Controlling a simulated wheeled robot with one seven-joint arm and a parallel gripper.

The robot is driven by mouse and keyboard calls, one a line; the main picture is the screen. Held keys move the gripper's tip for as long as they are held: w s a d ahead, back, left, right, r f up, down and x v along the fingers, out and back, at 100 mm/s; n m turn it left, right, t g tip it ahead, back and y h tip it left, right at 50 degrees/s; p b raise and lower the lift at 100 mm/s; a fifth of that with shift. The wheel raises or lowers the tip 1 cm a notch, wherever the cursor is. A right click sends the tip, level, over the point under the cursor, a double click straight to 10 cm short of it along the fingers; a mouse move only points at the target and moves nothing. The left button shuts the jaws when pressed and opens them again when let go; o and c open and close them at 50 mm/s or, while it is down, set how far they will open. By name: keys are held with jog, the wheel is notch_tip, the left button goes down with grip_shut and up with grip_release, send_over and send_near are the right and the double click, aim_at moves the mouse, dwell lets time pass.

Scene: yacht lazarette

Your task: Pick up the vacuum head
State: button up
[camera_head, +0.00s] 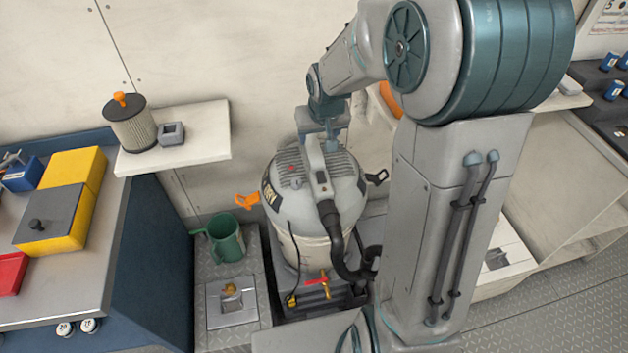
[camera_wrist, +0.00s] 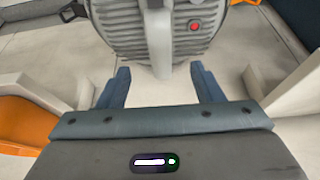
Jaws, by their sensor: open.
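The vacuum head (camera_head: 328,180) is a grey ribbed dome with a red button, sitting on top of the vacuum's pale canister (camera_head: 302,247). A light grey handle (camera_head: 318,165) runs across its top. My gripper (camera_head: 330,135) is above the head at the far end of the handle. In the wrist view, the head (camera_wrist: 195,45) fills the top middle. The handle (camera_wrist: 159,35) lies in line between my two blue-grey fingers (camera_wrist: 158,85), which are open and apart on either side of it. I cannot tell whether they touch it.
An orange latch (camera_head: 247,201) stands out at the head's left and a black latch (camera_head: 377,177) at its right. A black hose (camera_head: 338,240) hangs in front. A green jug (camera_head: 224,238) stands to the left. A wall shelf (camera_head: 205,135) holds a filter (camera_head: 131,125).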

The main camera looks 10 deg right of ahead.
aim_at(315, 152)
jog(key=p+x, duration=0.1)
jog(key=x, duration=0.9)
jog(key=shift+w+f, duration=0.15)
jog(key=shift+w, duration=0.1)
jog(key=c, duration=1)
jog(key=shift+w, duration=0.15)
grip_shut()
jog(key=shift+r, duration=0.25)
